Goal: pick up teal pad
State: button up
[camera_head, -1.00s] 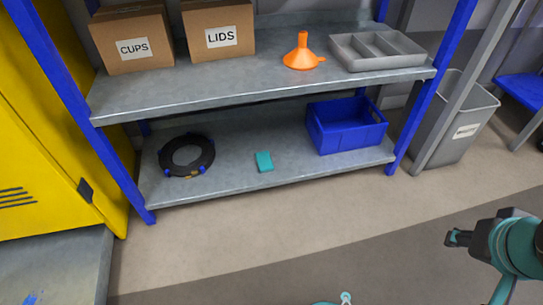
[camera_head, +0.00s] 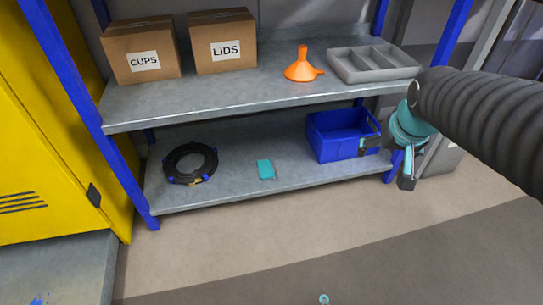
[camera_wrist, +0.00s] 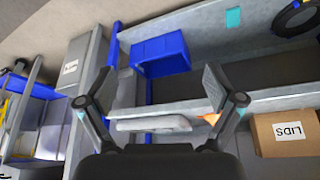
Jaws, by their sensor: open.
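The teal pad (camera_head: 265,169) lies flat on the lower shelf (camera_head: 225,187), between the black coil and the blue bin. It also shows in the wrist view near the top (camera_wrist: 233,19). My gripper (camera_head: 385,162) is at the right end of the shelf rack in the head view, in front of the blue bin's right side and well right of the pad. In the wrist view my gripper (camera_wrist: 158,90) has its two fingers spread wide, with nothing between them. My arm hides part of the right post.
A blue bin (camera_head: 330,140) stands right of the pad, a black coil (camera_head: 172,164) left. The upper shelf (camera_head: 200,98) overhangs, bearing two boxes, an orange funnel (camera_head: 301,66) and a grey divided tray (camera_head: 372,64). The floor in front is clear.

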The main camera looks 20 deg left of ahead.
jog(key=w+a+f+n, duration=0.1)
jog(key=w+a+f, duration=0.3)
jog(key=w+a, duration=0.35)
jog(key=n+g+y+p, duration=0.1)
jog(key=n+y+p, duration=0.1)
jog(key=n+p, duration=0.1)
send_over(266, 169)
jog(key=s+d, duration=0.1)
jog(key=s, duration=0.1)
notch_tip(266, 169, down, 32)
jog(key=shift+s+r, duration=0.1)
jog(key=shift+s, duration=0.05)
jog(key=shift+d+x, duration=0.1)
jog(key=shift+x, duration=1.6)
jog(key=shift+d+x, duration=0.15)
jog(key=shift+x, duration=1.5)
jog(key=shift+f+b, duration=0.3)
jog(key=shift+b, duration=0.4)
jog(key=c, duration=1)
